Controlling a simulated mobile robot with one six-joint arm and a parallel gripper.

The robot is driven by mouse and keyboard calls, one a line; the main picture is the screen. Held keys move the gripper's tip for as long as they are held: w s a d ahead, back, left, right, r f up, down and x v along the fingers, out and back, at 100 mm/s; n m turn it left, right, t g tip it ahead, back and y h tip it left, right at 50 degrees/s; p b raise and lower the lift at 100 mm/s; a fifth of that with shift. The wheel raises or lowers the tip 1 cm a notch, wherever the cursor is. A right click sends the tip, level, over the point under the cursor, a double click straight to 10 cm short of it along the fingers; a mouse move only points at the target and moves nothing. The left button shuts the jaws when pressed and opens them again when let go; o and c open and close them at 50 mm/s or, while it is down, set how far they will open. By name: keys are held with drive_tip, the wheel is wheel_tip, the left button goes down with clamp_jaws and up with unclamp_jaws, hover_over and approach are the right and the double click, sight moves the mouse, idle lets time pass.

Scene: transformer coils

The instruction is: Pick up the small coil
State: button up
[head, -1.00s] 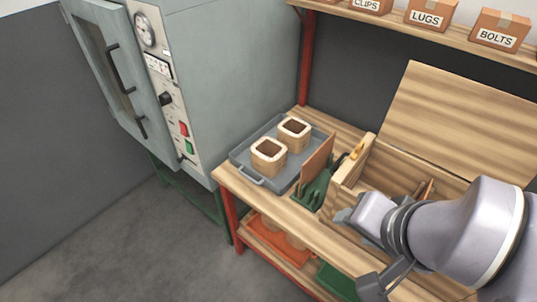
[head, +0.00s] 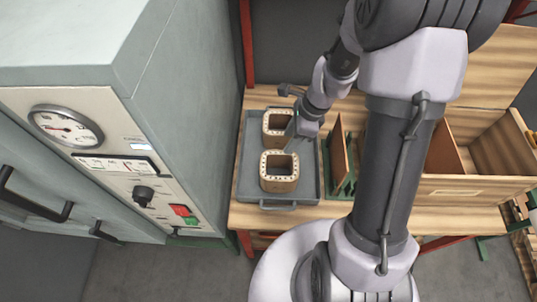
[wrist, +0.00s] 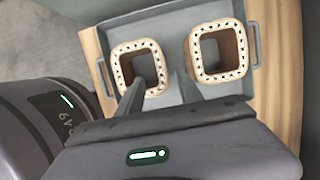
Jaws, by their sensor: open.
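Two square, hollow, tan coils with pale, dotted top rims stand upright on a grey tray (head: 251,185). The near coil (head: 279,183) and the far coil (head: 271,136) look close in size, so I cannot tell surely which is the small one. My gripper (head: 291,127) is at the right side of the far coil and hides part of it. In the wrist view, my gripper (wrist: 157,80) is open, with nothing held. One finger overlaps the opening of the left coil (wrist: 124,58); the other is in the gap before the right coil (wrist: 219,77). Contact is unclear.
A grey-green oven cabinet (head: 170,110) stands close on the left. Right of the tray are a brown board in a green rack (head: 340,160) and an open wooden box (head: 480,187), on the wooden bench (head: 262,217). My arm covers part of these.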

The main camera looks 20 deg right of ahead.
sight(277, 160)
drive_tip(key=b+x, duration=0.6)
drive_tip(key=x, duration=0.7)
drive_tip(key=shift+w+d+f, duration=0.1)
drive_tip(key=shift+w+f, duration=0.05)
drive_tip(key=shift+f, duration=0.3)
drive_tip(key=shift+r, duration=0.15)
drive_tip(key=shift+c, duration=0.6)
clamp_jaws()
